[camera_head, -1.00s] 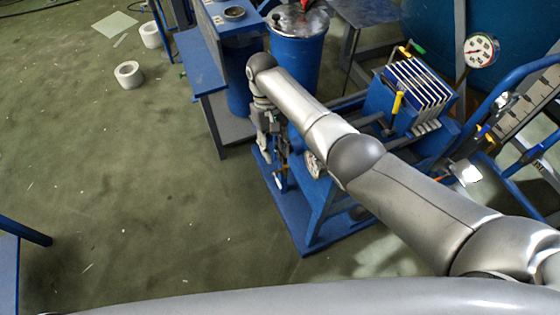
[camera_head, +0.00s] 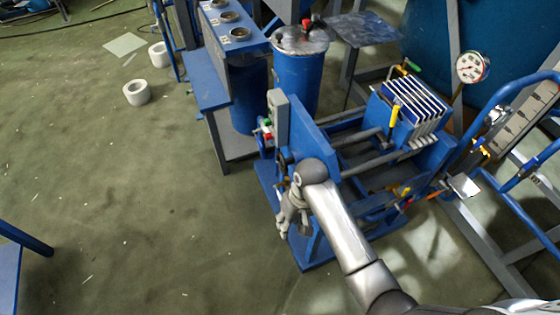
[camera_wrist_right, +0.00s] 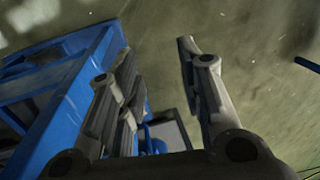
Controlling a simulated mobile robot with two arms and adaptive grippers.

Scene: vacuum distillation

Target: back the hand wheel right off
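The blue filter press (camera_head: 313,130) with its pack of white plates (camera_head: 413,108) stands right of centre in the head view. I cannot make out the hand wheel clearly; my right arm covers part of the near end of the press. My right gripper (camera_head: 284,228) hangs beside that end, pointing down, over the blue base. In the right wrist view my right gripper (camera_wrist_right: 160,75) has its two fingers apart with nothing held between them. The blue frame (camera_wrist_right: 62,100) lies along the left finger there. My left gripper is not in view.
A grey box (camera_head: 278,118) with coloured buttons sits on the press end. A blue drum (camera_head: 298,80) and a blue bench (camera_head: 205,75) stand behind. A dial gauge (camera_head: 472,67) is at the upper right. Open green floor (camera_head: 120,190) lies to the left.

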